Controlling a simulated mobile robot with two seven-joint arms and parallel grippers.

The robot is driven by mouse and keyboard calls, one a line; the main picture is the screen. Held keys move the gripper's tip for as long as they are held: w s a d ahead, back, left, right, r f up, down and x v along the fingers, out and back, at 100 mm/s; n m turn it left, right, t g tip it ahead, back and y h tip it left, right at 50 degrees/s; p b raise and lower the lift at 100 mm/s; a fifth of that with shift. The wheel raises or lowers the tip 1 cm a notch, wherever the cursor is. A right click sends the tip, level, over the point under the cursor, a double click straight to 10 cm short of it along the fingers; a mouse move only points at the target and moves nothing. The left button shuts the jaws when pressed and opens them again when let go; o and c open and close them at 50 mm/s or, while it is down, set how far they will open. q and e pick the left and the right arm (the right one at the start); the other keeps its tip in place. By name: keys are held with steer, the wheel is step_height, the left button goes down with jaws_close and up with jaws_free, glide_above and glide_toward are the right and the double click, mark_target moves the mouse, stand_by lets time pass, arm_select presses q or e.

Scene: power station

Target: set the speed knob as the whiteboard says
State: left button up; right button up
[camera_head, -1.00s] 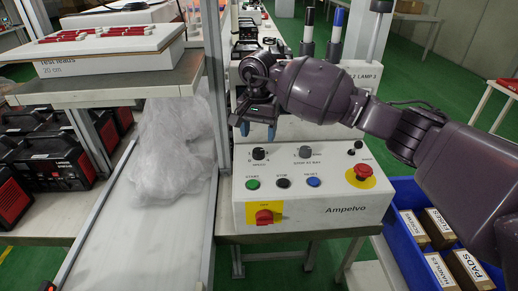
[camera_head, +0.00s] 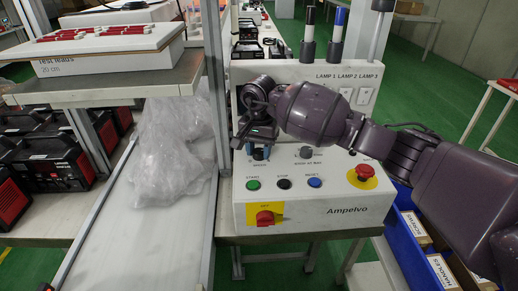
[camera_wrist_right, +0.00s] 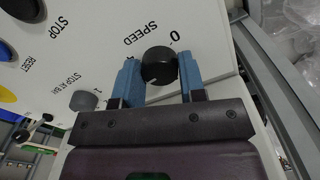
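The black speed knob (camera_wrist_right: 159,66) is on the sloped face of the white Ampelvo control box (camera_head: 355,214). In the right wrist view it sits between the two blue fingertips of my right gripper (camera_wrist_right: 161,80); I cannot make out clear gaps beside it. The word SPEED and the marks 0 and 4 show around it; its setting is not clear to me. In the head view my right gripper (camera_head: 248,149) is low over the panel's left part and partly hides the knob. My left gripper and the whiteboard are not in view.
Green start (camera_head: 253,184), black stop (camera_head: 284,183) and blue reset (camera_head: 314,182) buttons lie in front of the knob. A red emergency button (camera_head: 365,172) is at the right, a red switch (camera_head: 265,218) on the front. A metal post (camera_head: 213,120) stands close on the left.

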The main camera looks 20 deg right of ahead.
steer(key=c, duration=0.3)
steer(key=m+p, duration=0.1)
steer(key=m, duration=0.3)
steer(key=shift+r, duration=0.15)
steer(key=m, duration=0.2)
steer(key=shift+m, duration=0.4)
steer(key=shift+m+p, duration=0.3)
